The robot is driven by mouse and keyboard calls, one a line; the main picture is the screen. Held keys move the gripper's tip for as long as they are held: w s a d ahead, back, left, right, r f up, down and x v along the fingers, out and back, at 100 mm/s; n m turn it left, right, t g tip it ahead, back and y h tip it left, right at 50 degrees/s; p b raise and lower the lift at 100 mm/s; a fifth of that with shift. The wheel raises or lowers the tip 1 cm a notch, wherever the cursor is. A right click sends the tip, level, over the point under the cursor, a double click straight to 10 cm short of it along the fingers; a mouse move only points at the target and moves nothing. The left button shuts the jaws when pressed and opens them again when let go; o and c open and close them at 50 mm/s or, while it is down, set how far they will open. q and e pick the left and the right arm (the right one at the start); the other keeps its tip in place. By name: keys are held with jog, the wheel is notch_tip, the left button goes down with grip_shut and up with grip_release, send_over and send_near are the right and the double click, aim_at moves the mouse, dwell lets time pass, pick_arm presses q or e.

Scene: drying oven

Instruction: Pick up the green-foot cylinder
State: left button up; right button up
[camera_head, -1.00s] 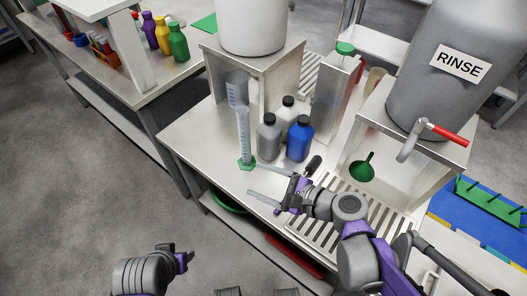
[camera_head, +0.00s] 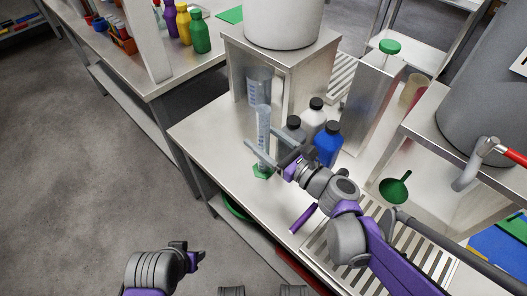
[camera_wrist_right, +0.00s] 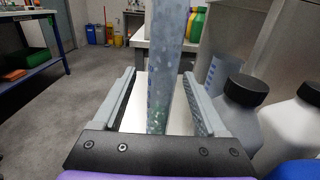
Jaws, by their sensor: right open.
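The green-foot cylinder is a tall clear graduated tube (camera_head: 263,122) standing upright on a green foot (camera_head: 263,173) near the bench's left front edge. My right gripper (camera_head: 261,137) is open, with its two long grey fingers on either side of the tube, above the foot. In the right wrist view the tube (camera_wrist_right: 167,55) rises between the open fingers (camera_wrist_right: 160,90). A gap shows on the left; the right finger looks close to the tube, and I cannot tell if it touches. My left gripper (camera_head: 186,254) is low at the left, away from the bench; its jaw state is unclear.
Grey (camera_head: 292,132), white (camera_head: 312,118) and blue (camera_head: 328,145) bottles stand close right of the cylinder. A clear graduated vessel (camera_head: 258,82) stands behind it by a metal stand (camera_head: 290,75). A green funnel (camera_head: 395,188) is at the right. The bench front (camera_head: 225,175) is clear.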

jog(key=x, duration=0.3)
jog(key=shift+w+a+b, duration=0.1)
jog(key=shift+w+b, duration=0.15)
jog(key=shift+b, duration=0.05)
grip_shut()
dwell(1.1)
